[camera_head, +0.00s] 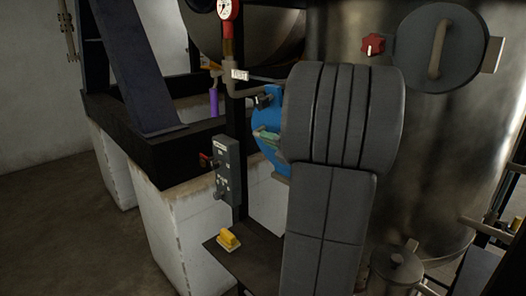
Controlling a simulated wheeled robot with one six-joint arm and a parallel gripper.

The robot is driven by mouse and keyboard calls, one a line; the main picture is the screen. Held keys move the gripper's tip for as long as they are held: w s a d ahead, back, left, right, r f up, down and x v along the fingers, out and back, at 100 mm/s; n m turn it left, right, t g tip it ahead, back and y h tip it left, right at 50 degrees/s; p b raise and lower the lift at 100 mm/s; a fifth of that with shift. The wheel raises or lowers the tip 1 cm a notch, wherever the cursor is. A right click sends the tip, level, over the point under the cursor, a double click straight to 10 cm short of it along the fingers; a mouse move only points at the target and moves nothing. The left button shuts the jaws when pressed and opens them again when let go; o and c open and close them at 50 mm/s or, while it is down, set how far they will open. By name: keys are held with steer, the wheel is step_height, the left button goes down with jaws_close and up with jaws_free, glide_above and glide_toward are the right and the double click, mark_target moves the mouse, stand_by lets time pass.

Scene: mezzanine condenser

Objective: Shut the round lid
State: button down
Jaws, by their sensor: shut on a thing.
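A round dark lid (411,48) with a vertical bar handle (437,50) is at the upper right, on the front of a large metal tank (350,40). A pale bracket (493,55) is at the lid's right edge. I cannot tell whether the lid lies flush or stands slightly off the tank. A red knob (372,45) is on the tank left of the lid. My grey arm rises through the middle of the picture. My gripper is not visible, and nothing shows on the lid's handle. What is directly behind my arm is hidden.
A partly hidden blue round part (266,128) is left of my arm. A control box (228,170), gauge (228,9) and purple-handled item (213,102) are farther left. A small lidded pot (397,268) stands at lower right. Floor (60,220) at left is clear.

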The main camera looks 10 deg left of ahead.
steer(key=w+d+r+m, duration=0.2)
steer(key=shift+w+r, duration=0.1)
steer(key=shift+w, duration=0.3)
steer(key=shift+m, duration=0.3)
steer(key=c, duration=1.4)
jaws_free()
steer(key=shift+c, duration=0.2)
steer(key=shift+o, duration=0.2)
steer(key=shift+d+f, duration=0.15)
steer(key=shift+f, duration=0.05)
steer(key=b+v, duration=0.3)
steer(key=v, duration=1)
steer(key=shift+s+d, duration=0.25)
